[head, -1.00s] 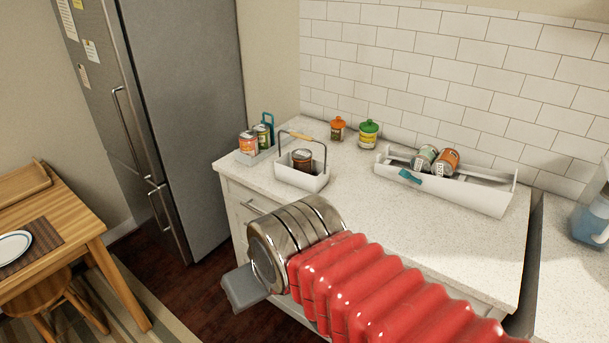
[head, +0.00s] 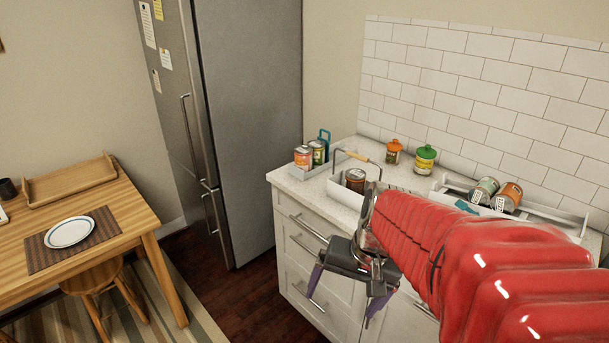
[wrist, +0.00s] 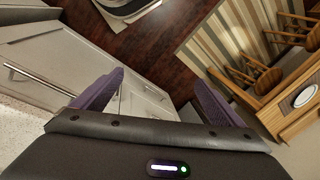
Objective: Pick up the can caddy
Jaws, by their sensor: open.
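Two carriers with cans stand at the counter's left end in the head view. A small light-grey caddy (head: 312,173) at the corner holds an orange can (head: 303,159) and a green can (head: 318,152), with a teal handle (head: 324,138) behind. Beside it, a white caddy (head: 340,191) with a wire and wood handle holds one dark can (head: 355,181). I cannot tell which is the named can caddy. My gripper (head: 345,290) is open and empty, in front of the drawers and below the countertop. The wrist view shows its purple fingers (wrist: 158,95) apart; no caddy shows there.
Orange-lidded (head: 393,151) and green-lidded (head: 425,159) jars stand behind. A long white tray (head: 455,187) with cans lies right, partly behind my red arm. The fridge (head: 255,120) stands left of the counter; a wooden table (head: 115,195) is farther left. Floor between is clear.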

